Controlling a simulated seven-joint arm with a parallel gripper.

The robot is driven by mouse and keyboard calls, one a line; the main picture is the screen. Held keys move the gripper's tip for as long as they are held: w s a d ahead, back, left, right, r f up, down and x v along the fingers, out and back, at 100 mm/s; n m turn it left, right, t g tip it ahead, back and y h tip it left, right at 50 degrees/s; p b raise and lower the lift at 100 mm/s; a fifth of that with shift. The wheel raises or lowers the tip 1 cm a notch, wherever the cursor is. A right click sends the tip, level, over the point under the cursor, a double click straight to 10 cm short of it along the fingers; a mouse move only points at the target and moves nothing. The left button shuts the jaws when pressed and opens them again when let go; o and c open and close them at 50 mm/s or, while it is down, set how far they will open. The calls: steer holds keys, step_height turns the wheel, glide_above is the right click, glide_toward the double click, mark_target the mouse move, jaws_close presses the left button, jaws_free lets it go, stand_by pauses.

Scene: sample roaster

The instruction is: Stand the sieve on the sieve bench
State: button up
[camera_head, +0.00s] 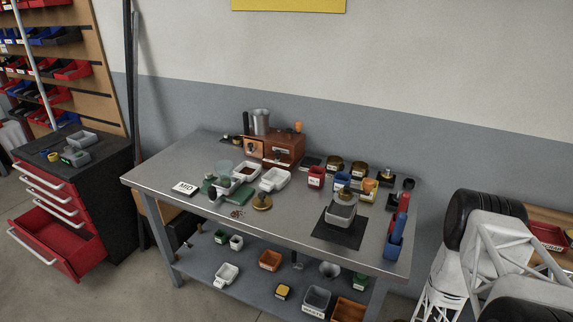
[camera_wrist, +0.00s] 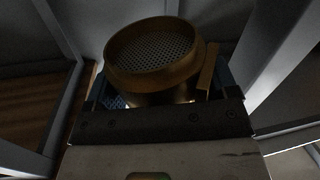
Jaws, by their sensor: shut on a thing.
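The sieve (camera_wrist: 150,75) is a round brass ring with a perforated mesh floor, seen close up in the wrist view. My gripper (camera_wrist: 158,95) is shut on it, with blue finger parts showing at both sides of the ring. A flat brass tab stands at the ring's right side. The lower part of the sieve is hidden behind the gripper body. The gripper and held sieve cannot be made out in the head view. A steel workbench (camera_head: 160,170) stands in the middle of the head view; I cannot tell which part is the sieve bench.
A red drawer cabinet (camera_head: 70,200) stands left with a drawer open.

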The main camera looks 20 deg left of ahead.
steer(key=s+a+f, duration=0.2)
steer(key=s+f, duration=0.1)
steer(key=s, duration=0.4)
steer(key=s+a+f, duration=0.1)
steer(key=s+f, duration=0.1)
steer(key=s, duration=0.5)
steer(key=w+a+r+n+g+y, duration=0.4)
steer(key=a+r, duration=0.4)
steer(key=a, duration=0.6)
steer(key=w+a+r+n+g+y, duration=0.25)
steer(key=w+a+r+y, duration=0.45)
steer(key=a, duration=0.6)
steer(key=s+a+r+n+g+y, duration=0.25)
steer(key=s+a+r, duration=0.25)
steer(key=a+r, duration=0.75)
steer(key=s+a+r+n+g+y, duration=0.1)
steer(key=s+a+r+n+g, duration=0.3)
steer(key=a+r, duration=0.85)
steer(key=w+a+r+m+t, duration=0.1)
steer(key=w+a+r, duration=0.1)
steer(key=r, duration=0.4)
steer(key=w+a+r+m+t, duration=0.1)
steer(key=w+a+r, duration=0.2)
steer(key=r, duration=0.4)
steer(key=w+a+r+m+t, duration=0.1)
steer(key=w+a+r, duration=0.2)
steer(key=r, duration=0.3)
steer(key=shift+w+a+r+m+h, duration=0.25)
steer(key=shift+w+r+m+h, duration=0.05)
steer(key=shift+w+r+h, duration=0.15)
